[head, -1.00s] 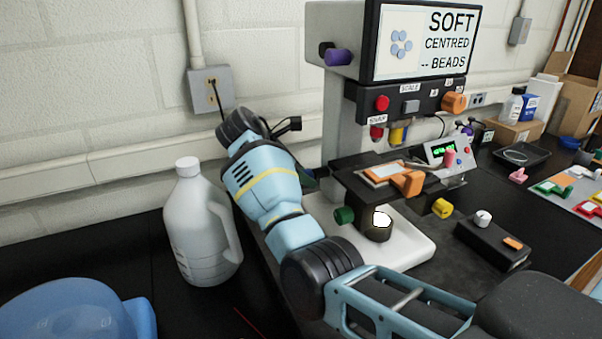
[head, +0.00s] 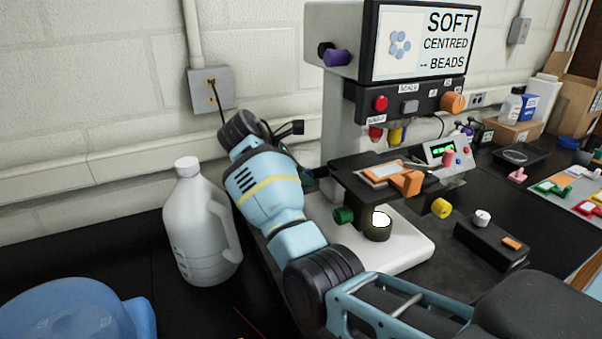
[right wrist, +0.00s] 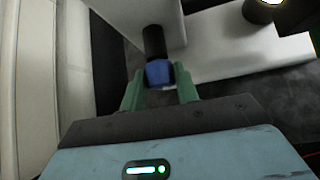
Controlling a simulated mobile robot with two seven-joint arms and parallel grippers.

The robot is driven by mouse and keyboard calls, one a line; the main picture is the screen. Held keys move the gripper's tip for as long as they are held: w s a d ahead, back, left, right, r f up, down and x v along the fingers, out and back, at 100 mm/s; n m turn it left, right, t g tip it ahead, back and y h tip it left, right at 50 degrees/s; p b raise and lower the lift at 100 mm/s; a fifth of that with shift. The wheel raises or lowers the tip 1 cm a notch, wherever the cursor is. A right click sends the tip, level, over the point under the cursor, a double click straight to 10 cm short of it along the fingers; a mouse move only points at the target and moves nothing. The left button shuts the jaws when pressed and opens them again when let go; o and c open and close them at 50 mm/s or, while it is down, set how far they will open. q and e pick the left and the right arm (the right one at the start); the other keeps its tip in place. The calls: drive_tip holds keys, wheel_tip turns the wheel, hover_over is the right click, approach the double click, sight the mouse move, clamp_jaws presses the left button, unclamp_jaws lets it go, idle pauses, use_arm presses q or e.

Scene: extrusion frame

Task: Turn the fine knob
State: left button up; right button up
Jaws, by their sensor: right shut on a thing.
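A blue knob (right wrist: 159,72) on a black shaft sticks out from the side of the pale machine stand, in the right wrist view. My right gripper (right wrist: 159,84) has its green fingers on either side of this knob and is shut on it. No marking shows on the knob to name it. In the head view my right arm covers most of the gripper and knob. The microscope-like machine (head: 338,120) also carries a purple knob (head: 337,58) high up, a green knob (head: 343,215) and a yellow knob (head: 441,208) lower down. My left gripper is out of view.
A white jug (head: 197,235) stands just left of my right arm. A blue tub (head: 75,310) is at the lower left. A black control box (head: 491,243) sits right of the white base (head: 412,250). The wall is close behind.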

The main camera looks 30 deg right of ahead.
drive_tip(key=shift+s+f+m+t+h, duration=0.1)
drive_tip(key=shift+s+m+t+h, duration=0.1)
drive_tip(key=shift+m+t, duration=0.7)
drive_tip(key=shift+s+f+m+t+h, duration=0.15)
drive_tip(key=shift+m+t, duration=0.25)
drive_tip(key=shift+t, duration=1)
drive_tip(key=o, duration=1)
drive_tip(key=shift+c, duration=0.2)
drive_tip(key=shift+r, duration=0.1)
drive_tip(key=v, duration=0.7)
drive_tip(key=shift+s+a+r, duration=0.15)
drive_tip(key=shift+s+a, duration=0.05)
drive_tip(key=shift+a, duration=0.15)
